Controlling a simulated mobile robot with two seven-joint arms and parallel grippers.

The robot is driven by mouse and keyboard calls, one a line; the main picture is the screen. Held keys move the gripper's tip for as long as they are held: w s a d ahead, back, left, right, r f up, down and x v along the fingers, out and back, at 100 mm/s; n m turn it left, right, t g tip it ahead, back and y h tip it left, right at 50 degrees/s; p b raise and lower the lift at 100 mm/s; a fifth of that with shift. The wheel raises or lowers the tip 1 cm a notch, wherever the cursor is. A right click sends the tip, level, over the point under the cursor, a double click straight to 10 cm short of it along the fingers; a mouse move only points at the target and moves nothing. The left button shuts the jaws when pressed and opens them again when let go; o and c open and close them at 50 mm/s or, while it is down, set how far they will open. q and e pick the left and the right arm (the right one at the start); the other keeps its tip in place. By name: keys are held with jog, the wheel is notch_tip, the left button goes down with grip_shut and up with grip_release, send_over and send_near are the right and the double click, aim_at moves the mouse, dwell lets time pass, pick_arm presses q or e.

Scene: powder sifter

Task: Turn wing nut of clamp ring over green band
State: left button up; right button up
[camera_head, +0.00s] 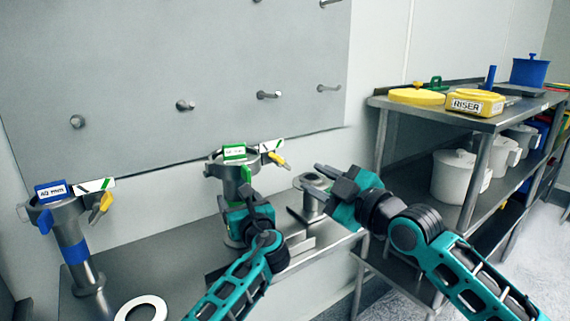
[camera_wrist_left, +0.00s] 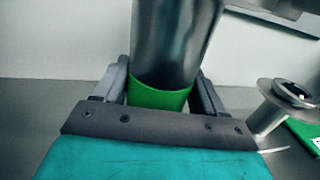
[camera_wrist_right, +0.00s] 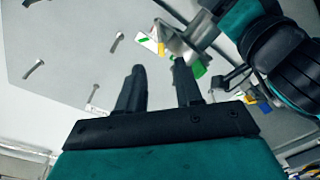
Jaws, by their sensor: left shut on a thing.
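The green-band sifter (camera_head: 232,172) stands upright on the bench, its clamp ring at the top under a green label (camera_head: 235,152). A yellow wing nut (camera_head: 277,160) sticks out at the ring's right; a yellow piece, likely the same nut, shows in the right wrist view (camera_wrist_right: 161,48). My left gripper (camera_head: 236,212) is shut around the metal tube at the green band (camera_wrist_left: 160,95). My right gripper (camera_head: 318,171) is open and empty, right of the ring and apart from it, its fingers (camera_wrist_right: 158,68) pointing towards the ring.
A similar blue-band sifter (camera_head: 78,250) with its own yellow wing nut stands at the left. A white ring (camera_head: 141,308) lies in front. A small metal part (camera_head: 315,190) stands under my right gripper. A shelf with yellow lids and a RISER box (camera_head: 474,103) is right.

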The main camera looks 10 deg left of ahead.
aim_at(284, 163)
jog(key=x, duration=1)
jog(key=shift+w+a, duration=0.15)
jog(key=shift+a, duration=0.15)
jog(key=shift+c, duration=0.3)
grip_shut()
